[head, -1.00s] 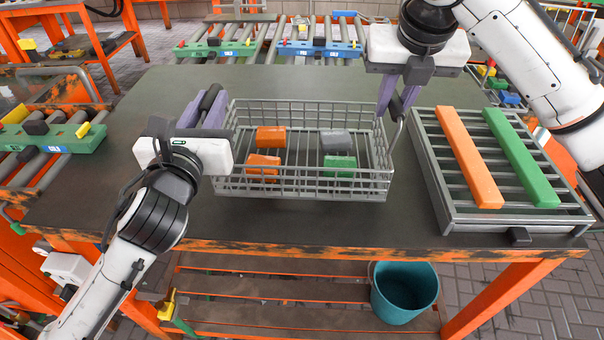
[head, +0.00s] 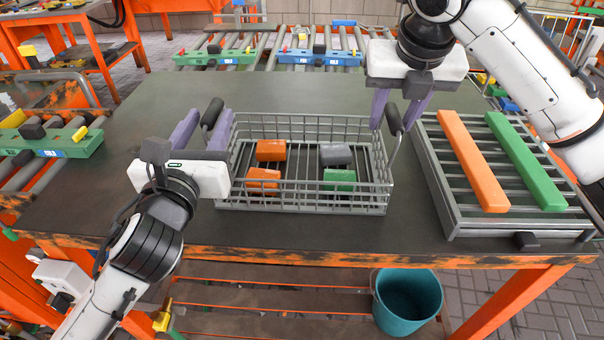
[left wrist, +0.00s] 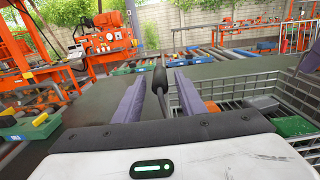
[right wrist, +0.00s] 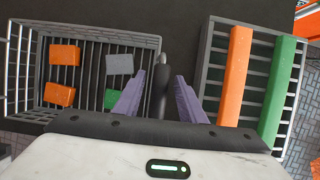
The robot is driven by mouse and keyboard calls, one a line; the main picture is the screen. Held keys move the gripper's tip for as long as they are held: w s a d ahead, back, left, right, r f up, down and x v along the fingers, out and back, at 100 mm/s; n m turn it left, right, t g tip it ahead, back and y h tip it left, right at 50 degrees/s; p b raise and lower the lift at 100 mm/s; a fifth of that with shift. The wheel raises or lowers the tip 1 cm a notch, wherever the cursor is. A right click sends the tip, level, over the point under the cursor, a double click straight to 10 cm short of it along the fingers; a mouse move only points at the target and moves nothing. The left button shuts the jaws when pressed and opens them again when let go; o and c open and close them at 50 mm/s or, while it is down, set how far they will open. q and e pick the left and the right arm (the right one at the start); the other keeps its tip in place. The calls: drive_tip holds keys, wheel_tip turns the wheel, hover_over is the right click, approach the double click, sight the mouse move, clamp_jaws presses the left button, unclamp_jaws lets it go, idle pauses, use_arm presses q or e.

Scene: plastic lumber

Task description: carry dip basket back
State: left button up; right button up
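The grey wire dip basket (head: 300,200) stands upright on the dark tabletop and holds orange, grey and green blocks. It also shows in the right wrist view (right wrist: 100,35). My left gripper (head: 203,128) is open at the basket's left side. Its purple fingers stand either side of the dark handle grip (left wrist: 159,80), with gaps showing. My right gripper (head: 401,108) is open at the right side. Its fingers straddle the other handle grip (right wrist: 160,88), also with gaps. The contact under the basket is hard to see.
A grey slatted rack (head: 450,205) with an orange plank (head: 472,160) and a green plank (head: 525,160) lies right of the basket. Roller conveyors stand behind and at left. The table (head: 290,90) is clear behind the basket. A teal bucket (head: 408,300) is below.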

use_arm(q)
drive_tip(key=s, duration=0.5)
drive_tip(key=shift+s+a, duration=0.2)
drive_tip(key=shift+s, duration=0.15)
use_arm(e)
drive_tip(key=shift+r, duration=0.15)
drive_tip(key=v, duration=1.1)
drive_tip(key=shift+s+r, duration=0.15)
drive_tip(key=shift+r, duration=0.25)
